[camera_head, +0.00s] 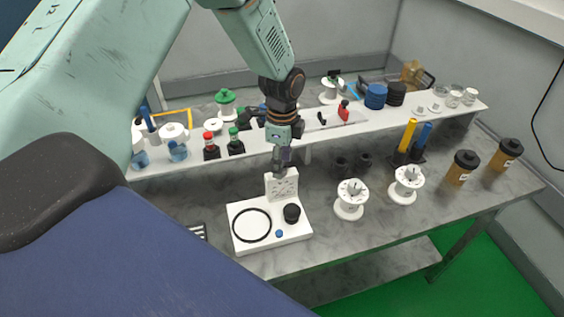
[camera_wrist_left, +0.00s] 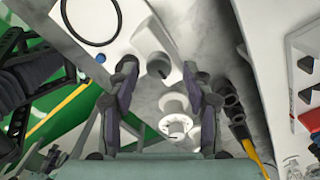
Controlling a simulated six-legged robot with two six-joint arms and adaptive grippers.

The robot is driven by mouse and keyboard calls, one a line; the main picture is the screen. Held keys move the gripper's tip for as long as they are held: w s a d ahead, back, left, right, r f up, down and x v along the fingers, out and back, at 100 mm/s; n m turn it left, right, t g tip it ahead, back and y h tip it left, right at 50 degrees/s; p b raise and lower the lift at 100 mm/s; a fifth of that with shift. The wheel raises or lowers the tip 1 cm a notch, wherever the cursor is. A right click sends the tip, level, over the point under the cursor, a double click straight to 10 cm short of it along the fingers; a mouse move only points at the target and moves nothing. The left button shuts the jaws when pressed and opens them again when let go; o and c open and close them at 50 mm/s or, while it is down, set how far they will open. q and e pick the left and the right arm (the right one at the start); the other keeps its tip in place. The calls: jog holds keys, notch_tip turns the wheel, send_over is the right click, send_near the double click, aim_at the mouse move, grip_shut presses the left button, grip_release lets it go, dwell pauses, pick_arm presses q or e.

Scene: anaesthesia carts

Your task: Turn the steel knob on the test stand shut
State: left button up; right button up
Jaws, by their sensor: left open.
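The white test stand (camera_head: 243,246) sits near the front edge of the grey bench. Its base carries a black ring (camera_head: 252,225), a black cap (camera_head: 291,213) and a small blue button (camera_head: 279,233). A white upright plate (camera_head: 282,188) rises at its back. My left gripper (camera_head: 279,166) points down at the top of this plate. In the left wrist view its open fingers (camera_wrist_left: 160,72) stand either side of the plate, and a small dark grey round part (camera_wrist_left: 158,68), perhaps the steel knob, shows between them. I cannot tell whether the fingers touch it. My right gripper is not in view.
Two white spools (camera_head: 350,199) (camera_head: 405,185) stand right of the stand, with brown jars (camera_head: 460,168) farther right. A raised white shelf (camera_head: 440,110) with bottles and containers runs behind. Two dark cups (camera_head: 342,167) stand near the gripper.

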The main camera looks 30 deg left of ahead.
pick_arm(q)
notch_tip(320, 180, up, 11)
dwell(0.3)
dwell(0.5)
jog(key=shift+s, duration=0.15)
